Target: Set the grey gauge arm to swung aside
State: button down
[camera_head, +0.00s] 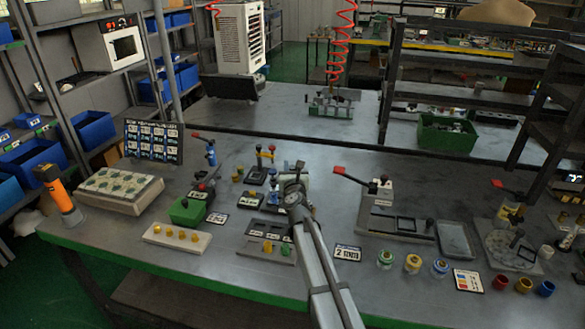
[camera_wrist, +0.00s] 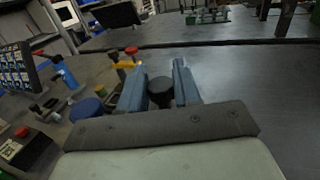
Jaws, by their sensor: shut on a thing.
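My gripper (camera_head: 293,190) is over the middle of the bench, at a small group of fixtures. In the wrist view, the two blue-grey fingers of my gripper (camera_wrist: 158,82) stand on either side of a round black knob (camera_wrist: 160,92) and are shut on it. In the head view, a pale grey part (camera_head: 297,178) shows just behind my gripper. My gripper and arm hide most of this fixture, so I cannot make out the grey gauge arm or its angle.
A clamp with a red handle (camera_head: 381,188) stands to the right. A small label plate (camera_head: 347,253) lies at the front right.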

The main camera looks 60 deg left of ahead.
jog(key=shift+m+t+h, duration=0.4)
jog(key=shift+m+t, duration=0.2)
jog(key=shift+t, duration=0.2)
jog(key=m+t+h, duration=0.3)
jog(key=shift+s+a+t, duration=0.1)
jog(key=shift+a+t, duration=0.1)
jog(key=shift+t, duration=0.1)
jog(key=m+t+h, duration=0.1)
jog(key=m+h, duration=0.1)
jog(key=h, duration=0.1)
jog(key=m+t+h, duration=0.2)
jog(key=h, duration=0.1)
jog(key=shift+a+m+t, duration=0.1)
jog(key=shift+m+t, duration=0.2)
jog(key=m+h, duration=0.2)
jog(key=h, duration=0.1)
jog(key=m+h, duration=0.2)
jog(key=h, duration=0.2)
jog(key=shift+t, duration=0.4)
jog(key=shift+d+m+g+h, duration=0.2)
jog(key=shift+m+g+h, duration=0.2)
jog(key=shift+m+h, duration=1.4)
jog(key=shift+d+h, duration=0.1)
jog(key=shift+h, duration=0.5)
jog(key=c, duration=0.9)
grip_release()
